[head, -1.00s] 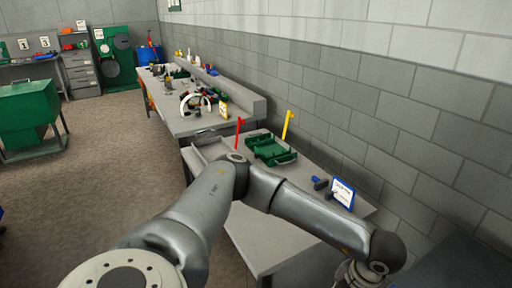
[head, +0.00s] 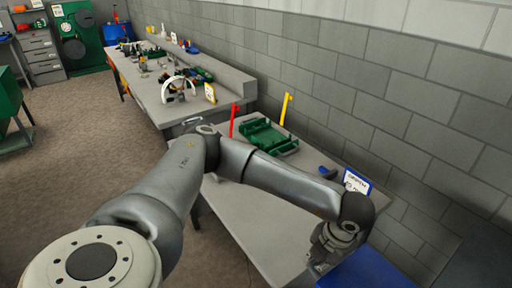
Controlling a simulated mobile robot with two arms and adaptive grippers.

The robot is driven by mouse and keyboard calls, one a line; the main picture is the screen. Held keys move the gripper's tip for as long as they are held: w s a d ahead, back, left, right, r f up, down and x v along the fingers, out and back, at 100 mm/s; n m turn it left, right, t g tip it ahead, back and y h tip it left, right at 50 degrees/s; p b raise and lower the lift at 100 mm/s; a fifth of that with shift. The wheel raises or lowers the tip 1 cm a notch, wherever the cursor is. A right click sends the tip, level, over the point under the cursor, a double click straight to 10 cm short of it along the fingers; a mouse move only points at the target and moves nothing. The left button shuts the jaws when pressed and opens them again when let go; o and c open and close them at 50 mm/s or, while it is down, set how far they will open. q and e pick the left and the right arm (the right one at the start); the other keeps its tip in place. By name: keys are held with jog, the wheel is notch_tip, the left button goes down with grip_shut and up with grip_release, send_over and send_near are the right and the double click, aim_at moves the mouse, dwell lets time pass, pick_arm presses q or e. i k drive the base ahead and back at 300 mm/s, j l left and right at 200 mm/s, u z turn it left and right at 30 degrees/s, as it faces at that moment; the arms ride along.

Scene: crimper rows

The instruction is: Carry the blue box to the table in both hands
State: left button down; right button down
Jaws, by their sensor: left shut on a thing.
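The blue box (head: 372,271) shows only in part at the bottom edge of the head view, right of centre. Its lower part is cut off. My left arm reaches across the picture, and my left gripper (head: 321,262) points down at the box's left edge, shut on it. The fingertips are small and partly hidden. My right gripper is out of view. The grey table (head: 246,212) runs along the wall behind and left of the box, partly covered by my left arm.
On the table stand a green tray (head: 262,137), a red post (head: 233,121), a yellow post (head: 285,109) and a blue-framed sign (head: 357,182). A cluttered second bench (head: 150,88) is farther back. Open floor (head: 85,135) lies to the left.

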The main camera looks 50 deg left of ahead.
aim_at(279, 210)
jog(key=j, duration=1)
jog(key=i+j, duration=0.1)
jog(key=j, duration=0.9)
jog(key=i+j, duration=0.15)
jog(key=i, duration=0.35)
